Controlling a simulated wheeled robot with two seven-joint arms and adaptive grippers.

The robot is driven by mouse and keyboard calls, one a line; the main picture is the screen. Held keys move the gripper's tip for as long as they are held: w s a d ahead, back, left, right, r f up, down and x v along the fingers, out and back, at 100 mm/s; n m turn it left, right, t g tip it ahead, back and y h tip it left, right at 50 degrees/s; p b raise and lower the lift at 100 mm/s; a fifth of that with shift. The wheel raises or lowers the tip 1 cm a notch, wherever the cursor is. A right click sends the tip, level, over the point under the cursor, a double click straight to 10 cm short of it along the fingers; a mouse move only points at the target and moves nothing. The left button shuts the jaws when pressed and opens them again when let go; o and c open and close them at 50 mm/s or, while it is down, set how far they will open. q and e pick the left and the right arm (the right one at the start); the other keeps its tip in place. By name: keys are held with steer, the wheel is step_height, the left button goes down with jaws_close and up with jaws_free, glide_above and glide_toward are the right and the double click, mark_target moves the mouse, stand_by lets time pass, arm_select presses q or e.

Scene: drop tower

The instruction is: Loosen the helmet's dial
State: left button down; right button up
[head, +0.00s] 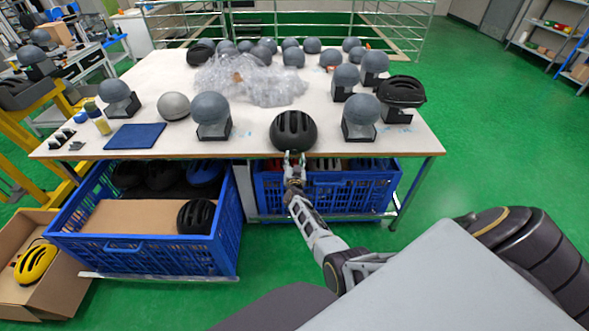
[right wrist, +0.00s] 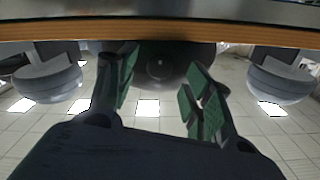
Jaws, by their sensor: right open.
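A black vented helmet (head: 294,130) sits at the front edge of the white table. My right gripper (head: 294,158) is just in front of the helmet's near side, at the table edge. In the right wrist view, my right gripper (right wrist: 160,92) is open, with green-padded fingers spread apart. The dark helmet (right wrist: 150,50) lies beyond and between the fingers. A small round feature, likely the dial (right wrist: 159,69), shows dimly between them; I cannot make out contact. My left gripper is not in view.
Grey head forms stand left (head: 212,116) and right (head: 360,117) of the helmet. The table (head: 255,145) has a blue mat (head: 135,135) and clear plastic wrap (head: 250,80). Blue crates, left (head: 150,255) and right (head: 350,198), sit below. The table edge (right wrist: 160,32) crosses the wrist view.

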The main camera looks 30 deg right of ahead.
steer(key=shift+v, duration=2.65)
steer(key=a+f+n+g+y, duration=0.3)
steer(key=a+f+y, duration=0.4)
steer(key=a+f, duration=0.6)
steer(key=s+a+f+n+g+y, duration=0.1)
steer(key=s+a+f+n+g, duration=0.15)
steer(key=s+f, duration=0.45)
steer(key=s+a+f+n+g+y, duration=0.1)
steer(key=s+a+f+y, duration=0.15)
steer(key=s+f, duration=0.4)
steer(key=s+f+n+g, duration=0.2)
steer(key=s+f, duration=0.6)
steer(key=s, duration=0.3)
steer(key=s+f+n+g, duration=0.25)
steer(key=s+f, duration=0.45)
steer(key=s, duration=0.4)
steer(key=s+d+f+g, duration=0.1)
steer(key=s+f, duration=0.1)
steer(key=s, duration=1)
steer(key=s+d+f+g+h, duration=0.1)
steer(key=s+f+g, duration=0.1)
steer(key=s, duration=1.1)
steer(key=shift+s+d+f+n, duration=0.15)
steer(key=shift+s+f+n, duration=0.15)
steer(key=shift+s+f, duration=0.1)
